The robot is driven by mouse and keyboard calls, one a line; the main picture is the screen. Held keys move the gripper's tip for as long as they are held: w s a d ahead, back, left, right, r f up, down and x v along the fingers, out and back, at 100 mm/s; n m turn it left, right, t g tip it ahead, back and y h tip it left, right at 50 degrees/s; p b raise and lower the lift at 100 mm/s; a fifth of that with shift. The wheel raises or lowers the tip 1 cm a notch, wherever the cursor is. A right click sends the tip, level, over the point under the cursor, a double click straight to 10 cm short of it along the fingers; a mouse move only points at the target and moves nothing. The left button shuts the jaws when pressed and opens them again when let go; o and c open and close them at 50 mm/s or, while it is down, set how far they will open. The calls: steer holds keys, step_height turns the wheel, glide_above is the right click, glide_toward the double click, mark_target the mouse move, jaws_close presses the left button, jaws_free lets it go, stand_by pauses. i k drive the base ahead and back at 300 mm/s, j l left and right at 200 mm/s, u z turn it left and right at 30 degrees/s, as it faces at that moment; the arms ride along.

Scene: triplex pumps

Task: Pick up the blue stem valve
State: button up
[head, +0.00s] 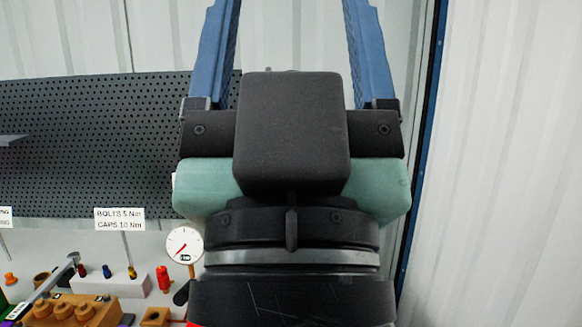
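My gripper (290,30) is large in the middle of the head view, with its two blue fingers pointing up. The fingers are wide apart with nothing seen between them, and their tips run out of the top of the picture. A small dark blue piece (106,271) stands on a pale block at the lower left, between a red piece (83,270) and a yellow piece (131,271). It may be the blue stem valve, but it is too small to be sure. My gripper is well apart from it, up and to the right.
A dark perforated board (70,130) covers the back left. Below it are a pale block (105,285), a brown holder (75,312), a hammer (60,270), a dial gauge (185,245) and a sign (119,219). A corrugated wall (500,160) is at the right.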

mark_target(107, 273)
steer(key=i+j, duration=0.35)
steer(key=j, duration=0.2)
steer(key=i+j, duration=0.3)
steer(key=j, duration=0.2)
steer(key=i+j, duration=0.35)
steer(key=j, duration=0.2)
steer(key=i+j, duration=0.3)
steer(key=j, duration=0.2)
steer(key=i+j, duration=0.35)
steer(key=j, duration=0.2)
steer(key=u, duration=0.05)
